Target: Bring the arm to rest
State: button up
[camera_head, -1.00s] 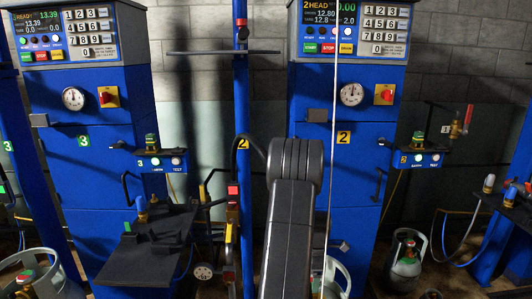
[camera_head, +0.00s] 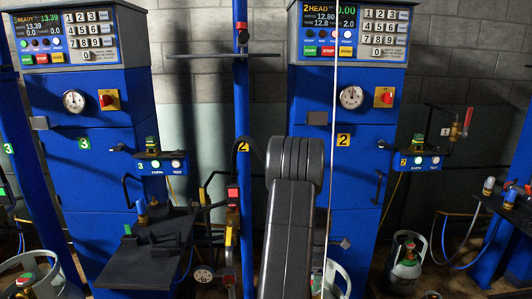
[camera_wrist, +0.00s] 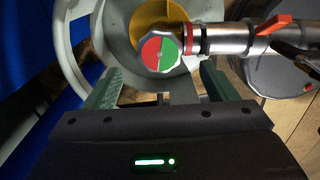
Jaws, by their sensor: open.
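My arm (camera_head: 290,230) rises black in the lower middle of the head view, and its gripper end is hidden there. In the wrist view my gripper (camera_wrist: 160,72) is open, with its two green fingers apart. A round red and green valve knob (camera_wrist: 161,48) shows between and just beyond the fingertips. It sits within the grey collar (camera_wrist: 112,25) of a gas cylinder. I see nothing held, and I cannot tell how far the fingertips are from the knob.
A silver connector (camera_wrist: 228,40) with a red lever runs right from the knob. Blue scale cabinets (camera_head: 85,170) (camera_head: 340,200) stand behind, with a blue post (camera_head: 242,100) between them. A black platform (camera_head: 150,250) is at lower left. Another cylinder (camera_head: 407,262) stands at right.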

notch_tip(320, 180, down, 6)
jog(key=shift+r+b, duration=0.2)
jog(key=shift+b, duration=0.25)
jog(key=shift+r+m, duration=0.35)
jog(key=shift+m, duration=0.55)
jog(key=m, duration=0.4)
jog(key=shift+m, duration=0.3)
jog(key=m, duration=0.4)
jog(key=shift+w+m, duration=0.1)
jog(key=shift+m, duration=0.2)
jog(key=m+b, duration=0.1)
jog(key=m, duration=0.4)
jog(key=shift+d+m, duration=0.15)
jog(key=shift+m, duration=0.15)
jog(key=m, duration=0.5)
jog(key=shift+b, duration=0.3)
